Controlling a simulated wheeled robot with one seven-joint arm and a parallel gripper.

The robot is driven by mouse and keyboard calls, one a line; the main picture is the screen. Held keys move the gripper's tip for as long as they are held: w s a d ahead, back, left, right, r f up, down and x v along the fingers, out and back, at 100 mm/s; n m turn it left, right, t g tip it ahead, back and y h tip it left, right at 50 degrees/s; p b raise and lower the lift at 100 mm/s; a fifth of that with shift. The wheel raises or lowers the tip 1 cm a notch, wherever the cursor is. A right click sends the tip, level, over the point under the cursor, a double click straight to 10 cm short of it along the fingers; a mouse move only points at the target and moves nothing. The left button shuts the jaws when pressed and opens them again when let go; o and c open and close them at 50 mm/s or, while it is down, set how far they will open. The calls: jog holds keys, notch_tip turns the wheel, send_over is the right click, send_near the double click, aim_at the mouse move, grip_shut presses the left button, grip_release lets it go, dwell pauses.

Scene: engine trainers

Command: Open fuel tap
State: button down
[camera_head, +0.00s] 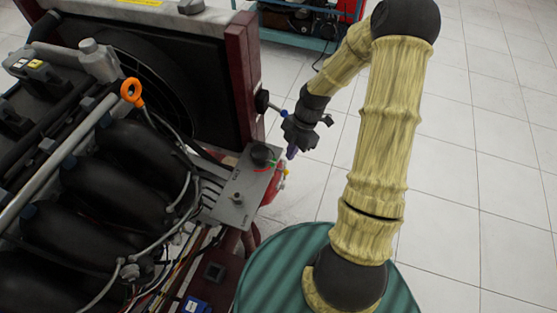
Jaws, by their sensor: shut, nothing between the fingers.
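My arm comes down from the upper right, and my gripper (292,152) hangs beside the engine trainer's grey control panel (228,205). A red part (275,187) with a small yellow piece (285,171) shows at the panel's right edge, just below the fingertips. I cannot tell for certain which part is the fuel tap.
The engine (110,165) with hoses and wires fills the left. A dark red frame (243,80) holds the radiator behind the panel. An orange-ringed handle (131,91) stands up from the engine. Another trainer on a blue frame (300,38) is at the back. Tiled floor on the right is clear.

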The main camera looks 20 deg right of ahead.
aim_at(279, 170)
jog(key=shift+w, duration=0.3)
jog(key=b+x, duration=0.3)
jog(key=x, duration=0.7)
jog(key=shift+b, duration=0.4)
